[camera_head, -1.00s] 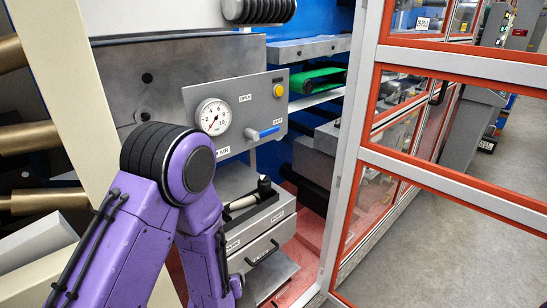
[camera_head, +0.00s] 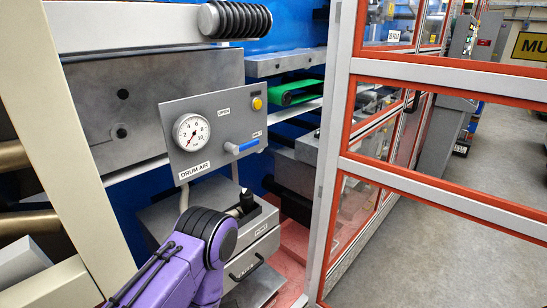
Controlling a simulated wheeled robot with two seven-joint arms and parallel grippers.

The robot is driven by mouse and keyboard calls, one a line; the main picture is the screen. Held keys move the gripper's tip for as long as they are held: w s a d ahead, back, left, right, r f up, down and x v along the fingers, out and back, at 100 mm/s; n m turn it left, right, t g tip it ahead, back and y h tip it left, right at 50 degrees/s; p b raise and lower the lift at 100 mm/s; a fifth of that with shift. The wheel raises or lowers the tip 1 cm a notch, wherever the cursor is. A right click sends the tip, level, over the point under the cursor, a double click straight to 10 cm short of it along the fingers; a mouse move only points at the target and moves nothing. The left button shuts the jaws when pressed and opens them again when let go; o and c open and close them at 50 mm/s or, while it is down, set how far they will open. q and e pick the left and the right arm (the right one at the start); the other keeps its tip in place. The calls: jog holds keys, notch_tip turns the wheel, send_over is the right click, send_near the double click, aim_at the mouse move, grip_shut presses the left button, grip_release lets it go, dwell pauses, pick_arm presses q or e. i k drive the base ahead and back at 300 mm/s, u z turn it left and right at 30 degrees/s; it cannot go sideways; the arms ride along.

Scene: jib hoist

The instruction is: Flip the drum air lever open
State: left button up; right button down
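The drum air panel (camera_head: 172,165) is a grey plate with a "DRUM AIR" label, in the middle left of the head view. Its lever (camera_head: 248,146) has a blue handle lying roughly level and pointing right, beside the right-hand label, which looks like "SHUT". The "OPEN" label (camera_head: 223,112) is above and to the left of the lever. A purple arm of mine is below the panel, apart from the lever.
A yellow button (camera_head: 257,103) is above the lever. A grey drawer box (camera_head: 262,235) with black handles stands below the panel. A cream post (camera_head: 85,150) is at the left. An orange-and-grey framed guard (camera_head: 340,170) stands open-looking on the right. Space before the lever is clear.

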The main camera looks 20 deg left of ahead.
aim_at(231, 148)
jog(key=z, duration=0.55)
jog(key=i, duration=0.5)
jog(key=u, duration=2.25)
